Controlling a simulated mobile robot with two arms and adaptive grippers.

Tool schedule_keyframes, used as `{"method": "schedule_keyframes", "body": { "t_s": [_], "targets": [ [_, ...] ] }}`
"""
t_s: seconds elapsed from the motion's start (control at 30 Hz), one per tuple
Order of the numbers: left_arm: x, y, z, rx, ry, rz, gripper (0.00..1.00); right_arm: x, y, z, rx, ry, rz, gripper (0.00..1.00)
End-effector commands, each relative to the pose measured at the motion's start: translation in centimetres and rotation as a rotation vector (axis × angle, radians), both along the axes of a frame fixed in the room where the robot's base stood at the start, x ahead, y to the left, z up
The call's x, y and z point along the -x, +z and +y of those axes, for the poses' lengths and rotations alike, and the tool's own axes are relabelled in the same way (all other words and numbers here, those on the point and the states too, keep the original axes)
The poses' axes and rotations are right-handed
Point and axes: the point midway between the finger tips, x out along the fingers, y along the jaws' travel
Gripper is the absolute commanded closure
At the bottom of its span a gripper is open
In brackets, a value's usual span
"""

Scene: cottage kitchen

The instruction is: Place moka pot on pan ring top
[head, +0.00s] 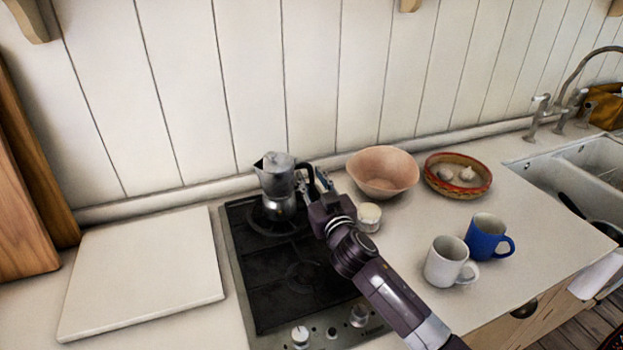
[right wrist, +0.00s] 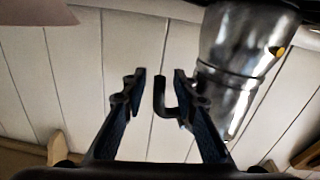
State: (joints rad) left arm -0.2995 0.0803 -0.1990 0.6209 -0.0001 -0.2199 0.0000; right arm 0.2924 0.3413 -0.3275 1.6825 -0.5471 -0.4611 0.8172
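The silver moka pot (head: 277,181) with a black handle is upright over the back burner (head: 258,222) of the black gas hob. Whether its base fully rests on the pan ring is hard to tell. My right gripper (head: 316,190) is just right of the pot, at its handle side. In the right wrist view the moka pot (right wrist: 242,60) is on the right. Its dark handle (right wrist: 161,100) reaches between the fingertips of my right gripper (right wrist: 157,88), which are apart with a gap around the handle. My left gripper is not in view.
A white board (head: 145,270) lies left of the hob (head: 290,290). A pink bowl (head: 383,172), a red-rimmed dish (head: 458,176), a small white jar (head: 369,217), a white mug (head: 447,262) and a blue mug (head: 487,236) stand to the right. The plank wall is close behind.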

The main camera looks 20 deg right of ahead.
Motion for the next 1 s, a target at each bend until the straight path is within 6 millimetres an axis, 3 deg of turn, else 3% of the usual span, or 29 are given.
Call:
{"method": "schedule_keyframes", "body": {
  "t_s": [0.37, 0.8, 1.0],
  "targets": [
    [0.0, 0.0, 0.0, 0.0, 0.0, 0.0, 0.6, 0.6, 0.1, 0.0, 0.0, 0.0, 0.001, 0.73],
    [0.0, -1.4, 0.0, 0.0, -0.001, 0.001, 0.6, 8.4, 0.0, 0.2, -0.001, 0.001, 0.001, 0.73],
    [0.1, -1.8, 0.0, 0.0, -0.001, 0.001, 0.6, 11.0, 0.1, 0.2, -0.001, 0.001, 0.001, 0.73]
  ]
}}
